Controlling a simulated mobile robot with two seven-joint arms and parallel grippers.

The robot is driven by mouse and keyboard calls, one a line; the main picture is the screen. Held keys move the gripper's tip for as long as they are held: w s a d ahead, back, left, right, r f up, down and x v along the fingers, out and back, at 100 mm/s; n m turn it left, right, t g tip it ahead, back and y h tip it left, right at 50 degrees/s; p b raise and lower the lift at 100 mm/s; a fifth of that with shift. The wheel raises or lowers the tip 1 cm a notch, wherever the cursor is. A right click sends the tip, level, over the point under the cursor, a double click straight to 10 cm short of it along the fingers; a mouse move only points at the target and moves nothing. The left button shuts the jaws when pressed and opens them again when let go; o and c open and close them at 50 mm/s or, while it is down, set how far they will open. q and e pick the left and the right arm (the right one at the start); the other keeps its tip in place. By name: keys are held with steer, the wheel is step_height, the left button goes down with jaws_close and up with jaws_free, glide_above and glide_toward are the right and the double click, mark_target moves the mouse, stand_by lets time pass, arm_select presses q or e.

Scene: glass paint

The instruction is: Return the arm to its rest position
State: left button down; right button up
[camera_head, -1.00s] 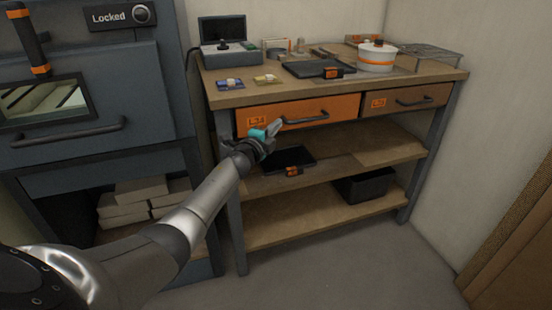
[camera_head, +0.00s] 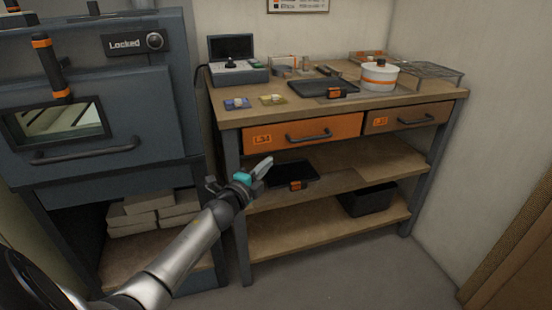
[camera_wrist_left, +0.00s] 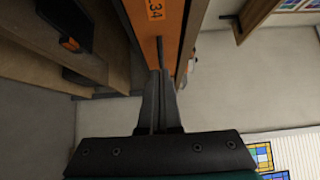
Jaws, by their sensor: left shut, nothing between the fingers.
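My left arm reaches in from the lower left in the head view. My left gripper (camera_head: 264,165) hangs in front of the workbench, just below the orange drawer (camera_head: 303,137), and holds nothing. In the left wrist view the two fingers (camera_wrist_left: 159,85) are together. The orange drawer (camera_wrist_left: 168,27) shows beyond the fingertips there, with part of its dark handle. The drawer looks shut in the head view. My right gripper is not in view.
The workbench top (camera_head: 225,88) carries a white pot (camera_head: 379,78), a black tray (camera_head: 322,89) and small items. Its middle shelf holds another black tray (camera_head: 290,173); a black bin (camera_head: 367,198) stands lower. A dark cabinet (camera_head: 170,98) stands left. The floor (camera_head: 350,275) in front is clear.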

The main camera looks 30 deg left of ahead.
arm_select(q)
steer(key=s+d+f+n+g+p, duration=0.1)
steer(key=s+d+f+n+g, duration=0.15)
steer(key=s+f, duration=0.45)
steer(key=s+d+f+n+g+p, duration=0.1)
steer(key=s+f+n+g, duration=0.15)
steer(key=f, duration=0.85)
steer(key=s+d+f+n+g+p, duration=0.1)
steer(key=s+d+f+n+g, duration=0.15)
steer(key=s+f, duration=0.45)
steer(key=s+d+f+n+g+p, duration=0.1)
steer(key=s+d+f+n+g, duration=0.1)
steer(key=s+f, duration=0.3)
steer(key=s+d+f+n+g+h+p, duration=0.1)
steer(key=s+d+f, duration=0.4)
steer(key=s, duration=0.9)
steer(key=s+d+f+n+g+p, duration=0.1)
steer(key=s+d+f+n+g, duration=0.2)
steer(key=s, duration=0.6)
step_height(320, 180, down, 3)
steer(key=shift+s+d+n+g+h, duration=0.2)
steer(key=shift+s+n+g+h, duration=0.15)
steer(key=shift+g, duration=0.6)
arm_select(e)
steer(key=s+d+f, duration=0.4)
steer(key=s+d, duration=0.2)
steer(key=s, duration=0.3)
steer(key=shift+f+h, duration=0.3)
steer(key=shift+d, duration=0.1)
